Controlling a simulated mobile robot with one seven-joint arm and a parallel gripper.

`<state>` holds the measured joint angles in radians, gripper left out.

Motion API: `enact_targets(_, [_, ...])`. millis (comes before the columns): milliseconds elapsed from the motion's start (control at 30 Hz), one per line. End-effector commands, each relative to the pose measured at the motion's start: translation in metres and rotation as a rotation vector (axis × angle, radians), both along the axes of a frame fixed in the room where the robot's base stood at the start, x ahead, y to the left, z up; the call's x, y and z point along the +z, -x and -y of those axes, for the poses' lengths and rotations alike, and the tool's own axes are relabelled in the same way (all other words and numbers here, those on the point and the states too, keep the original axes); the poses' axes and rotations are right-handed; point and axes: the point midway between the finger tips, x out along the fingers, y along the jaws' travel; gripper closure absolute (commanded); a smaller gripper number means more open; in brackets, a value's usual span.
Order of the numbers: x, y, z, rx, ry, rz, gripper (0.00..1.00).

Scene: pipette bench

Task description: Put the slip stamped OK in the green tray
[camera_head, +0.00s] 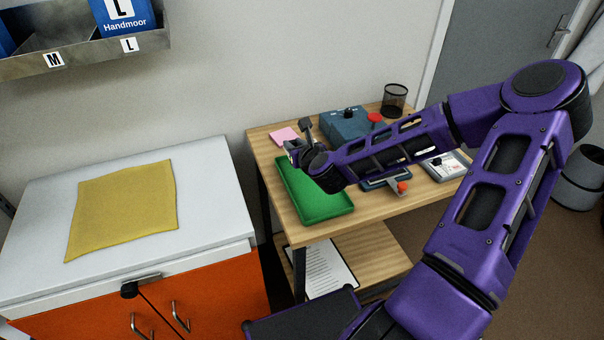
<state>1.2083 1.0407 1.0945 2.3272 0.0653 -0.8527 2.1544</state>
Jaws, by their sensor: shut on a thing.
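The green tray (317,205) lies on the left part of the wooden bench. My gripper (295,149) is over the tray's far left end, partly hidden by my wrist. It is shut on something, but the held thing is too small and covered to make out. A pink paper piece (283,137) shows just behind my gripper; I cannot tell whether it touches the fingers. No OK stamp is readable.
A blue-grey box (345,122) and a black mesh cup (394,100) stand at the back of the wooden bench (372,221). A red-knobbed item (403,187) lies right of the tray, beneath my arm. A yellow cloth (125,210) covers part of the white cabinet top (213,188).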

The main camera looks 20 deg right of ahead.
Motion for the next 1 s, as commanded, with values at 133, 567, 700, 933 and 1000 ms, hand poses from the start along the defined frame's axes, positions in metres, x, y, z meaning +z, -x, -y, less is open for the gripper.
enact_targets(133, [-0.028,0.0,-0.001,0.001,-0.002,-0.001,1.0])
enact_targets(567, [-0.072,0.0,-0.001,0.001,-0.001,0.001,1.0])
enact_targets(700, [-0.071,0.0,-0.001,0.001,0.0,0.002,1.0])
enact_targets(933, [-0.076,0.0,-0.001,0.001,0.0,0.001,1.0])
enact_targets(1000, [-0.074,0.0,0.0,0.0,0.0,0.001,0.59])
